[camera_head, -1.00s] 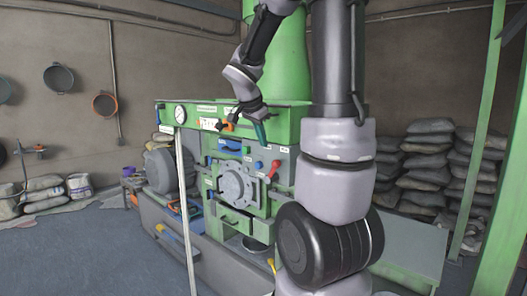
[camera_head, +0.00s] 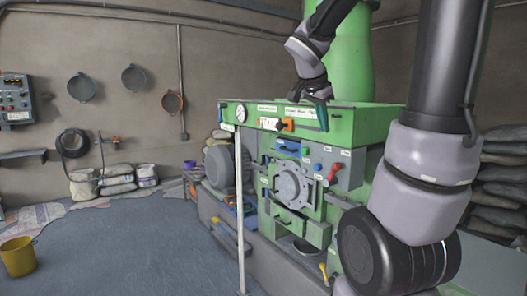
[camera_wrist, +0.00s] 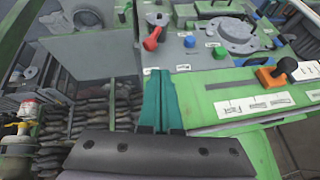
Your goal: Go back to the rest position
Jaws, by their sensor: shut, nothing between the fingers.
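My gripper (camera_head: 322,113) hangs in front of the top of the green machine (camera_head: 352,122) in the head view, with its teal fingers pointing down. In the wrist view my gripper (camera_wrist: 160,92) shows its teal fingers closed together with nothing between them. Below the fingers in that view lie the machine's panel and green ledge (camera_wrist: 262,82). A red-handled lever (camera_wrist: 152,38) stands above and left of the fingertips, apart from them.
A pressure gauge (camera_head: 241,114) and a white post (camera_head: 240,205) stand at the machine's left. A yellow bucket (camera_head: 18,257) stands on the floor at far left. Sacks (camera_head: 116,176) lie along the wall. The grey floor (camera_head: 130,245) left of the machine is mostly clear.

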